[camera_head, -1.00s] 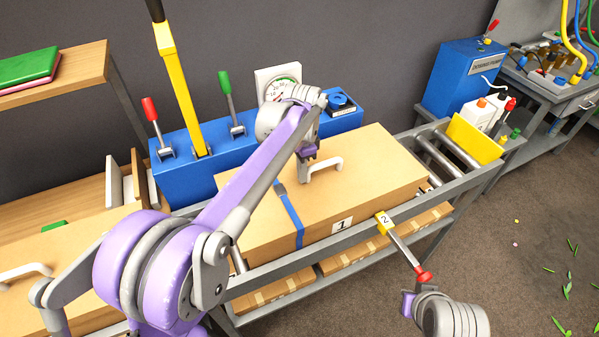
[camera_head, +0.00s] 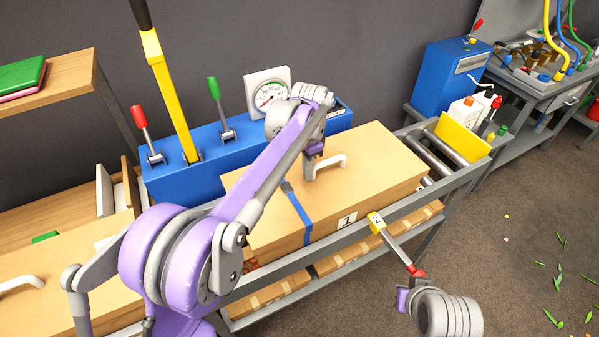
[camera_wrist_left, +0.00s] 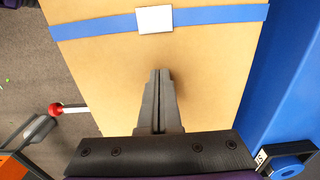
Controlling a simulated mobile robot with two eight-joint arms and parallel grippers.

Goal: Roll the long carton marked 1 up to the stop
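A yellow block marked 2 (camera_head: 376,222) carries the lever on the front rail. A blue box with levers (camera_head: 185,180) and a gauge (camera_head: 267,92) stand behind. Another carton (camera_head: 60,290) is at left. More cartons (camera_head: 350,252) lie below.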

